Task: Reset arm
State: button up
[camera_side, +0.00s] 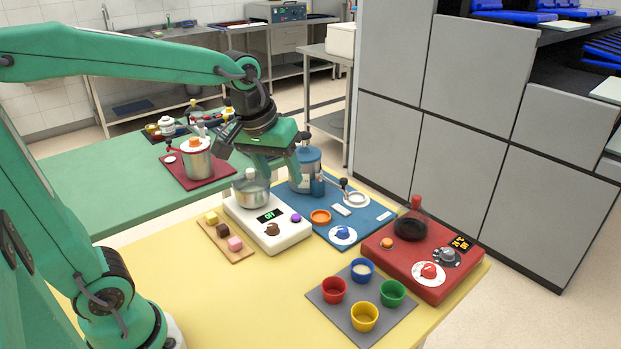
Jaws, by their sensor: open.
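My arm is green and reaches from the left over the yellow table (180,290). My gripper (282,172) points down at the back of the table, with its fingers apart. It appears in front of or above the blue canister (308,160) and close to the metal bowl (250,188) on the white scale (270,230). I cannot tell how far above them it is. I see nothing held between the fingers.
A blue mat (372,215) holds an orange ring and a blue knob. A red hotplate (420,260) stands at the right. A grey mat (345,325) carries several coloured cups. A wooden board (240,256) has small cubes. The yellow table's front left is clear.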

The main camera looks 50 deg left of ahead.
jog(key=s+f+m+t, duration=0.1)
jog(key=s+m, duration=0.4)
jog(key=s, duration=0.6)
jog(key=shift+s+d+t, duration=0.15)
jog(key=shift+s+t, duration=0.1)
jog(key=shift+t, duration=0.25)
dwell(0.4)
